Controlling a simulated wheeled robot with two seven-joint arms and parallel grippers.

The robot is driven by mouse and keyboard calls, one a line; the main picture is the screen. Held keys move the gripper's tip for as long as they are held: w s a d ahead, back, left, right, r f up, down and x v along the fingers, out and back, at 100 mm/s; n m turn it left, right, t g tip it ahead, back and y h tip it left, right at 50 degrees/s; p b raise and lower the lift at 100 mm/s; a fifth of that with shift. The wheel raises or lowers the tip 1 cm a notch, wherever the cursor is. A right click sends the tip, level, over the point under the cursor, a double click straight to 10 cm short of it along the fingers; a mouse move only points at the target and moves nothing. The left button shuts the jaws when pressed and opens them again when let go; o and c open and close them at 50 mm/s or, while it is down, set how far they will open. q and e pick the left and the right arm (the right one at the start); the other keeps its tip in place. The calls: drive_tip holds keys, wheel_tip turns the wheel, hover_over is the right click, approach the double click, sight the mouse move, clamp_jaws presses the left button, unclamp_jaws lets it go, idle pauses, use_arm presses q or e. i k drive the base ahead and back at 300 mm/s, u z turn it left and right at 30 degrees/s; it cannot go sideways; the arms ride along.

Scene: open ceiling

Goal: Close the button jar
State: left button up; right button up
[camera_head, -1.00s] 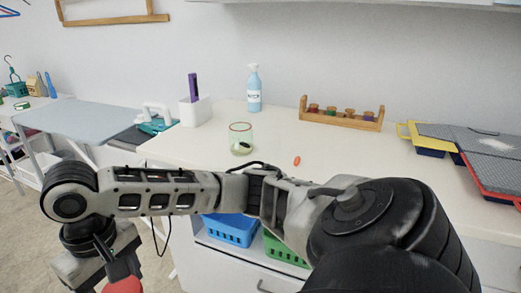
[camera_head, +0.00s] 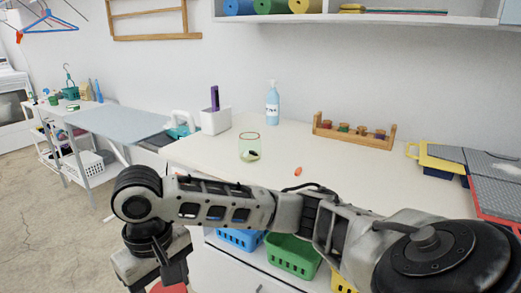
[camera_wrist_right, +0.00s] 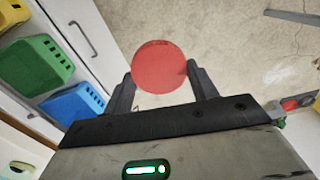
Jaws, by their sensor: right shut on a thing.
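The jar (camera_head: 249,150) is a clear open glass with a green-tinted rim, standing upright on the white counter in the head view. Something small and dark lies in its bottom. My right gripper (camera_wrist_right: 160,74) is shut on a round red lid (camera_wrist_right: 159,62), held level between the two fingers over the floor. In the head view the lid (camera_head: 168,287) shows only in part at the bottom edge, below my right gripper (camera_head: 170,274), in front of and below the counter. A small orange-red piece (camera_head: 298,171) lies on the counter right of the jar. My left gripper is not in view.
Grey-topped cases (camera_head: 487,170) lie at the right. Blue (camera_head: 240,238) and green (camera_head: 292,253) baskets sit below the counter.

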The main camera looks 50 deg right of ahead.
sight(250, 141)
drive_tip(key=z, duration=1.55)
